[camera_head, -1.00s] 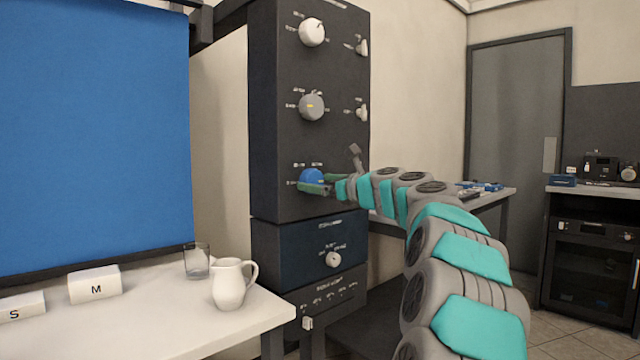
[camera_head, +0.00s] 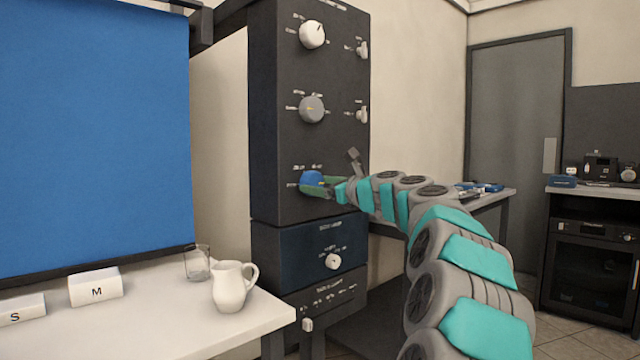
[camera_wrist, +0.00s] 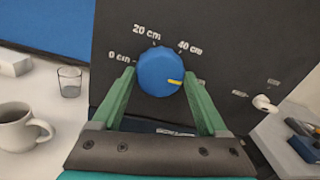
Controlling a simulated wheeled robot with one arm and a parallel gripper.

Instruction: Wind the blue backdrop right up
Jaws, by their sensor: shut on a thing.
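The blue backdrop (camera_head: 95,140) hangs at the left of the head view, its dark bottom bar (camera_head: 95,262) low, just behind the white table. The blue knob (camera_head: 311,178) is on the dark cabinet front; it fills the middle of the wrist view (camera_wrist: 160,72). Marks 0 cm, 20 cm and 40 cm show around it. Its yellow pointer (camera_wrist: 175,82) points right and slightly down, past the 40 cm mark. My gripper (camera_wrist: 160,85) is shut on the knob, one green finger on each side. The right finger may hide further marks.
A white knob (camera_head: 312,34) and a grey knob (camera_head: 312,109) sit above on the cabinet (camera_head: 265,130). The white table (camera_head: 180,310) holds a glass (camera_head: 197,262), a white jug (camera_head: 231,287) and cards marked S and M (camera_head: 96,288).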

